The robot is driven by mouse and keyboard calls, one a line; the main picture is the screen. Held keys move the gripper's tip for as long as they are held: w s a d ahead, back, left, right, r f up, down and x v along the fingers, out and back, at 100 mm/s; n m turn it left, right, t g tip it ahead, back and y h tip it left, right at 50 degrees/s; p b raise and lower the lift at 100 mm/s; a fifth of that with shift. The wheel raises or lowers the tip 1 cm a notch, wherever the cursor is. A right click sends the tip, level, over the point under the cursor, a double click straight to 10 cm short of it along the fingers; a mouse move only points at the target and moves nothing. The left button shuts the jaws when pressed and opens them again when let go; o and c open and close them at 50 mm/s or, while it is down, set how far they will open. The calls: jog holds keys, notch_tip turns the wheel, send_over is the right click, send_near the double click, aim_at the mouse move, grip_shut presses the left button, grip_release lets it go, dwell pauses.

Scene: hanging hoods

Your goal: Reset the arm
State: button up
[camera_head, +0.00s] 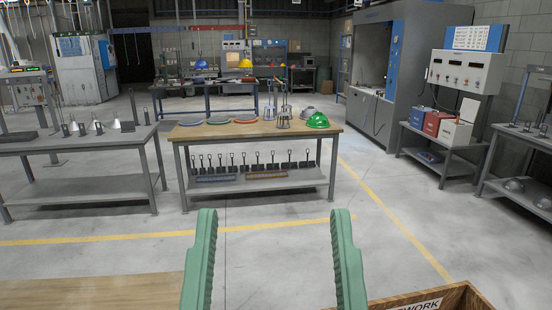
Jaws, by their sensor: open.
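My gripper (276,262) shows at the bottom centre of the head camera view. Its two green ridged fingers stand upright and wide apart, with only bare floor between them. It is open and empty and touches nothing that I can see. The rest of my arm is out of view.
A wooden surface (90,290) lies at the bottom left, and a wooden crate (465,297) with a lettered label at the bottom right. A wood-topped table (255,131) with hoods stands ahead. Grey benches (75,143) stand left and right. The floor (270,250) between is clear.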

notch_tip(320, 180, up, 36)
jog(key=w+p, duration=0.1)
jog(key=p, duration=3)
jog(key=shift+f, duration=0.25)
jog(key=shift+f, duration=0.1)
